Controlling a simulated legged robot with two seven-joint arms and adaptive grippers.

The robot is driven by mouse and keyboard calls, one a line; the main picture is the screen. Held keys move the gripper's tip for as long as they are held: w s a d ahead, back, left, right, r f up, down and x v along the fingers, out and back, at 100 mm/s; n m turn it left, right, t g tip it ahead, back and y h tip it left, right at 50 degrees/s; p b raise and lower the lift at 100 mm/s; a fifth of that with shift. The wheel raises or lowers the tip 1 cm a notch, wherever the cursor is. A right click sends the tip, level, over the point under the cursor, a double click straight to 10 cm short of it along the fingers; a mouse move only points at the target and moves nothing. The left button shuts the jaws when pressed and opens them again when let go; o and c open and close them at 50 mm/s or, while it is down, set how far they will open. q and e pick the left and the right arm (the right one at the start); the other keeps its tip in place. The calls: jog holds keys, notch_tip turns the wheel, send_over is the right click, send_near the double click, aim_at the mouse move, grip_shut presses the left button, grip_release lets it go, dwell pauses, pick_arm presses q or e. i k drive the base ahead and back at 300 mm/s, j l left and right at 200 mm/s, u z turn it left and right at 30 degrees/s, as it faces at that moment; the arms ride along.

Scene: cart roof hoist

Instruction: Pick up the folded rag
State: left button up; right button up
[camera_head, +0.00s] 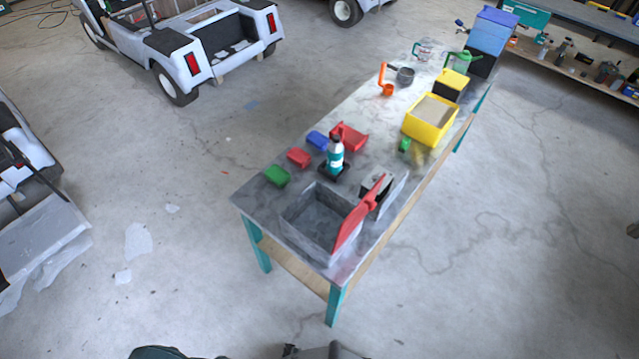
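I cannot make out a clearly folded rag in the head view. On the long workbench (385,120) lie small blocky items: a green one (277,175), a red one (298,157) and a blue one (317,140). They are too small to tell whether any is cloth. A larger red piece (350,137) lies beside the blue one. An open grey box (300,234) sits at the near end, with a red, tilted part (352,226) at its right side. Neither gripper is recognisable; only dark parts of me show at the bottom edge.
A teal-and-white bottle (335,158) stands behind the grey box. A yellow bin (418,132) and blue box (489,34) are farther along. White carts (185,45) stand at the upper left. Pale flat scraps (138,241) lie on the floor. Floor around the bench's near end is open.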

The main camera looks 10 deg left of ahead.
aim_at(297, 156)
jog(key=z, duration=0.2)
jog(key=i+j+z, duration=0.1)
jog(key=j+z, duration=0.75)
